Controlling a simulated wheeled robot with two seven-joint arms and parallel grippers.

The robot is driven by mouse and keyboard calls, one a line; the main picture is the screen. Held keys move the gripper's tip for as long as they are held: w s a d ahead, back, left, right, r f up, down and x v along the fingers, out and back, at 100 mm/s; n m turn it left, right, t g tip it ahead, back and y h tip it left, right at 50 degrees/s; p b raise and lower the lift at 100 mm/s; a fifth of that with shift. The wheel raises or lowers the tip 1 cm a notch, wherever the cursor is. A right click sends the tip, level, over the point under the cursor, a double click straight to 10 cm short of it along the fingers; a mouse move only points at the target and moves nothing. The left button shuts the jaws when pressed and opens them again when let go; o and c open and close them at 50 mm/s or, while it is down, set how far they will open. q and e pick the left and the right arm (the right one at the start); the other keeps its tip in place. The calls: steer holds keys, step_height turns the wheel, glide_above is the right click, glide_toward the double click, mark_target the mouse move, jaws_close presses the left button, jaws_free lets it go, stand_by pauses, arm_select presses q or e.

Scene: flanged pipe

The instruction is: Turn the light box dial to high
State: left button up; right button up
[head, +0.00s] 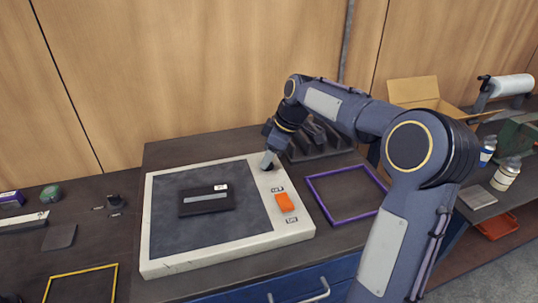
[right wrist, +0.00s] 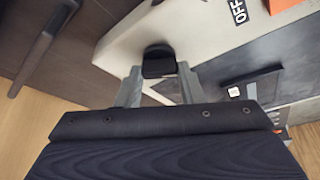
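The light box (head: 220,255) lies on the dark worktop, with a pale frame and a dark panel. Its black dial (right wrist: 158,62) shows in the right wrist view on the pale frame, near a corner. My right gripper (head: 268,160) is over the light box's far right corner and hides the dial in the head view. In the right wrist view its two fingers (right wrist: 160,80) stand apart, one on each side of the dial, with their tips close to it. I see no clear grip on it. My left gripper is not in view.
An orange switch (head: 285,202) sits on the box's right border. A black cassette (head: 206,200) lies on the panel. A purple frame (head: 347,221) lies to the right and a dark stepped rack (head: 325,150) stands behind. A cardboard box (head: 414,91) is at back right.

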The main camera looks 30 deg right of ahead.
steer(key=c, duration=0.3)
steer(key=m+t+h+b, duration=0.1)
steer(key=m, duration=0.2)
steer(key=shift+s+a+m, duration=0.1)
steer(key=shift+m, duration=0.3)
steer(key=m+h, duration=0.1)
steer(key=m, duration=0.2)
steer(key=shift+a+m, duration=0.15)
steer(key=shift+m, duration=0.15)
steer(key=m+h, duration=0.1)
steer(key=m, duration=0.1)
steer(key=m+h, duration=0.1)
steer(key=m, duration=0.2)
steer(key=shift+a+h, duration=0.1)
steer(key=shift+h, duration=0.2)
steer(key=m, duration=0.2)
steer(key=m+h, duration=0.1)
steer(key=m, duration=0.2)
steer(key=shift+g+h+b, duration=0.3)
steer(key=shift+g+b, duration=0.05)
steer(key=shift+g, duration=0.05)
